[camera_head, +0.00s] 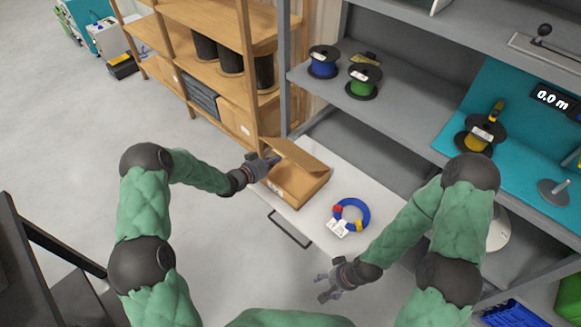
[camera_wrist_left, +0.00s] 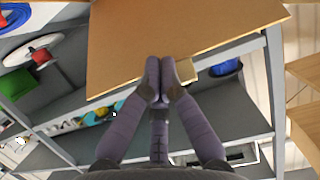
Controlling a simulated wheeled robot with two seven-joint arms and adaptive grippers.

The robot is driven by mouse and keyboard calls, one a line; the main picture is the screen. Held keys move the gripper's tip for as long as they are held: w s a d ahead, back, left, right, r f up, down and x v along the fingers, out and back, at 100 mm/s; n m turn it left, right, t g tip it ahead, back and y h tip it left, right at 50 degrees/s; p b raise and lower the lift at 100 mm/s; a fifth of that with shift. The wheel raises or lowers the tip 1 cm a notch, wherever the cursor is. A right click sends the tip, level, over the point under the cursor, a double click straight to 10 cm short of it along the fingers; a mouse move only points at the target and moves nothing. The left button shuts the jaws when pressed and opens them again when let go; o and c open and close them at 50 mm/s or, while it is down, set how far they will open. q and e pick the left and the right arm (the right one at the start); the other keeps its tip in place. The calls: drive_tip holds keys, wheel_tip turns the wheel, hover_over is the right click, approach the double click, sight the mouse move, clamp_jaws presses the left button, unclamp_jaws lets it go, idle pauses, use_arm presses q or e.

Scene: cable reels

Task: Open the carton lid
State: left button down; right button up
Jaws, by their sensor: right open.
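The brown carton (camera_head: 293,188) sits on the pale pull-out shelf. Its lid (camera_head: 303,156) is raised and tilted above the box, leaving a gap at the left side. My left gripper (camera_head: 272,160) is at that gap, by the lid's left end. In the left wrist view the lid (camera_wrist_left: 180,35) fills the upper middle as a flat brown panel, and my left gripper's fingers (camera_wrist_left: 163,80) are closed together in front of it. I see no lid edge between them. My right gripper (camera_head: 328,288) is open and empty, in front of the shelf.
A blue cable coil (camera_head: 351,214) with tags lies right of the carton on the shelf (camera_head: 305,226). Blue (camera_head: 323,63) and green (camera_head: 363,82) reels stand on the grey rack behind. A wooden rack (camera_head: 205,75) stands at the back left.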

use_arm(q)
drive_tip(key=shift+w+d+r, duration=0.95)
drive_tip(key=shift+w+r, duration=0.25)
drive_tip(key=shift+w, duration=0.05)
drive_tip(key=shift+w+d+r, duration=0.95)
drive_tip(key=shift+w+r, duration=0.25)
drive_tip(key=shift+w+d, duration=0.1)
drive_tip(key=shift+w+d+r+b, duration=0.1)
drive_tip(key=shift+w+d+b, duration=0.2)
drive_tip(key=shift+w+d, duration=0.55)
drive_tip(key=shift+w+d+r+b, duration=0.25)
drive_tip(key=shift+w+d, duration=0.4)
drive_tip(key=shift+w, duration=0.3)
drive_tip(key=shift+w+d+r+b, duration=0.1)
drive_tip(key=shift+w+d+b, duration=0.1)
drive_tip(key=shift+w+d, duration=0.6)
drive_tip(key=shift+w+a, duration=0.15)
drive_tip(key=shift+a, duration=0.05)
